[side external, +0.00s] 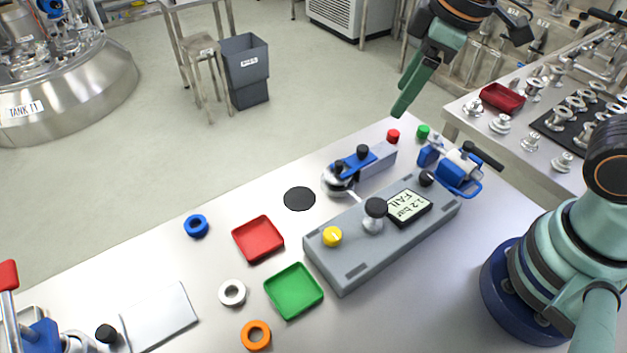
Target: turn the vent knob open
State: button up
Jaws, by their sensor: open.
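A grey test box (351,272) lies on the bench. A yellow round knob (332,237) with a thin pale mark sits on its left end. A black ball-topped knob (375,207) on a metal stem stands near its middle, and a smaller black knob (426,179) sits at its right end. No label that I can read tells which is the vent knob. The display (408,206) seems to read 1.2 bar FAIL. My gripper (402,104) is open and empty, high above the bench's far edge, apart from the box and every knob.
A blue-and-metal clamp device (360,165) stands behind the box, and a blue valve fitting (458,172) stands to its right. Red (258,239) and green (294,291) trays and several loose rings lie left of the box. A black disc (299,199) lies behind them.

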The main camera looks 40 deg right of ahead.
jog(key=a+f+n+g, duration=0.2)
jog(key=a+n, duration=0.4)
jog(key=a, duration=0.1)
jog(key=n+g+h, duration=0.1)
jog(key=n, duration=0.7)
send_near(333, 233)
notch_tip(333, 233, down, 8)
jog(key=shift+w+f, duration=0.15)
jog(key=shift+f, duration=0.1)
grip_shut()
